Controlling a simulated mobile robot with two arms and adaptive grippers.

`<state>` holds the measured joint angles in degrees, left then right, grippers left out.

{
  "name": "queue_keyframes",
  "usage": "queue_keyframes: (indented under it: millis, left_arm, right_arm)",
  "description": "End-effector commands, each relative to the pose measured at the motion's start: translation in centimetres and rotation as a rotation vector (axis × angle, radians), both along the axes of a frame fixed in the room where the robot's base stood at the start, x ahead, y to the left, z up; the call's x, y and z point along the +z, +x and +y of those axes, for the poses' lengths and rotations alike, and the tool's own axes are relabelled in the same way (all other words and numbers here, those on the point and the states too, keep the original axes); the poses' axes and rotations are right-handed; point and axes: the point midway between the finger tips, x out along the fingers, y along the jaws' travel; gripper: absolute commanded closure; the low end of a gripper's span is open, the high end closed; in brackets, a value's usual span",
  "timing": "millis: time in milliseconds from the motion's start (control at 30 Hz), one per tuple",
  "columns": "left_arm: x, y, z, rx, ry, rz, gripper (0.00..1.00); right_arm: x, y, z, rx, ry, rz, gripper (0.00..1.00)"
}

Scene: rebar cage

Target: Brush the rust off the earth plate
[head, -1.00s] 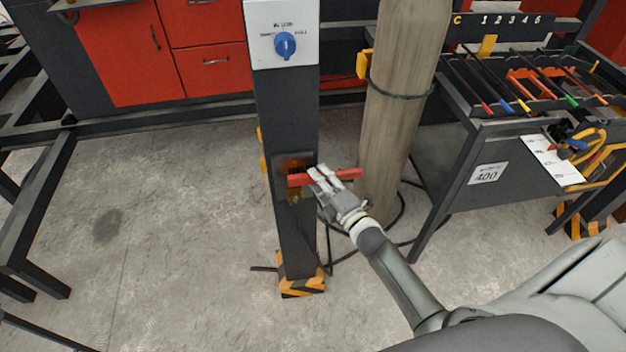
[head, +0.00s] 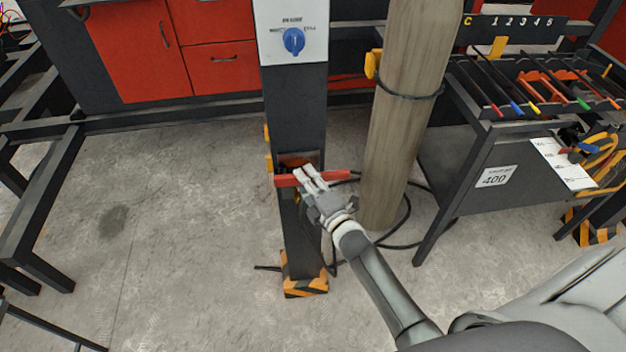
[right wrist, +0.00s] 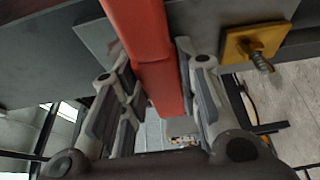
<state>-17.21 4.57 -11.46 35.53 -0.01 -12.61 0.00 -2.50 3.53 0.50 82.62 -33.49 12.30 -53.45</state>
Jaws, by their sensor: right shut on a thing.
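The earth plate (head: 299,157) shows in the head view as a dark patch with orange-brown rust on the black post, partly covered by the brush and my gripper. My right gripper (head: 310,178) is shut on a red-handled brush (head: 338,176), held level across the post at the plate's lower part. The handle (right wrist: 150,55) also runs between the fingers in the right wrist view. Bristles are hidden, so I cannot tell if they touch the plate. My left gripper is out of view.
The post carries a blue rotary switch (head: 294,40) above and a striped foot (head: 304,286) below. A wooden pole (head: 398,120) with a cable stands close on the right.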

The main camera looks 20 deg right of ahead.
Motion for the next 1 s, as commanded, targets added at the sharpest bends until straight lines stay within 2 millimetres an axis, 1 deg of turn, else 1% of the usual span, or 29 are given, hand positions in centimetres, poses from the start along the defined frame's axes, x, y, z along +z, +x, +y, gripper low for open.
queue_keyframes:
  millis: [33,200,367,633,767,1000]
  left_arm:
    - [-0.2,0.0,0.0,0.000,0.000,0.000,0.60]
    - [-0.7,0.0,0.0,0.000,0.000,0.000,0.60]
    - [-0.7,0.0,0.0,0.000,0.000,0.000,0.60]
    - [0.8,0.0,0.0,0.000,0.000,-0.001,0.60]
    - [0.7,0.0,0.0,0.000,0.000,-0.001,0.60]
    - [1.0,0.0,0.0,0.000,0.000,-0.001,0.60]
  right_arm:
    - [0.1,0.3,0.6,0.001,0.002,-0.004,0.89]
    - [0.1,0.8,1.9,0.001,0.001,-0.006,0.89]
    - [0.3,1.0,2.5,0.000,0.000,-0.005,0.89]
    - [2.0,0.9,2.5,0.000,0.000,-0.007,0.89]
    - [1.8,0.8,2.2,0.000,-0.001,-0.006,0.89]
    - [1.7,0.1,0.5,0.000,-0.004,-0.003,0.89]
